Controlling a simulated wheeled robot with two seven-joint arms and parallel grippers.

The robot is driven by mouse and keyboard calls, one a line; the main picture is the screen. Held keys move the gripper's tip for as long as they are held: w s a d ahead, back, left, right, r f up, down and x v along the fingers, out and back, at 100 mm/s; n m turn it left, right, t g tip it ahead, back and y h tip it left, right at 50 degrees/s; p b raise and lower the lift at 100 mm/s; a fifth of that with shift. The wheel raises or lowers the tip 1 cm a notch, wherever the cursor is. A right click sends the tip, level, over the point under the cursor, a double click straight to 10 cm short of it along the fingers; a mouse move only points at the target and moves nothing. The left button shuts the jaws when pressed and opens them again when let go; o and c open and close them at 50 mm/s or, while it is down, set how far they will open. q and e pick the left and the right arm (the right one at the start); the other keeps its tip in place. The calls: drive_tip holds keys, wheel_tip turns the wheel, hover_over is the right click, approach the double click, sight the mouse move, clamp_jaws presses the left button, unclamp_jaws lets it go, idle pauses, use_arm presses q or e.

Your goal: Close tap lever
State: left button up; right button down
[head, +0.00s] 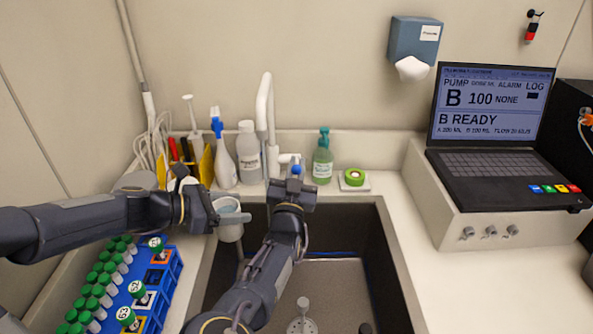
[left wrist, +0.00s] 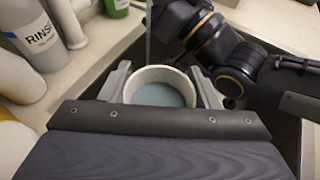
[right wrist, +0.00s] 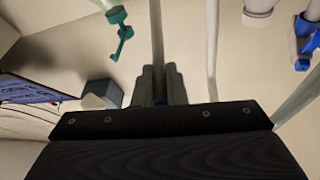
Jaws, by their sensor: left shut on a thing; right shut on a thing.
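The white tap (head: 265,110) stands behind the sink. My right gripper (head: 294,184) is beside its base, shut on the tap lever. The lever's blue end (head: 296,169) shows just above the fingers, and a trace of blue shows between the closed fingers (right wrist: 159,100) in the right wrist view. The lever's angle is hard to tell. My left gripper (left wrist: 162,88) is shut around a white cup (head: 230,231), held upright over the sink's left side. Pale blue liquid (left wrist: 162,95) shows in the cup.
The dark sink (head: 372,262) lies below both arms. A spray bottle (head: 221,160), rinse bottle (head: 248,155) and green soap bottle (head: 322,162) line the back ledge. A blue tube rack (head: 168,277) stands at left. A laptop (head: 490,135) sits at right.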

use_arm(q)
drive_tip(key=shift+r, duration=0.15)
use_arm(e)
drive_tip(key=shift+w+r+g+y, duration=0.15)
drive_tip(key=shift+w+r+g, duration=0.15)
drive_tip(key=shift+r, duration=0.1)
drive_tip(key=shift+w+r+g+y, duration=0.15)
drive_tip(key=shift+r+g, duration=0.15)
drive_tip(key=shift+r, duration=0.1)
drive_tip(key=c, duration=1.5)
unclamp_jaws()
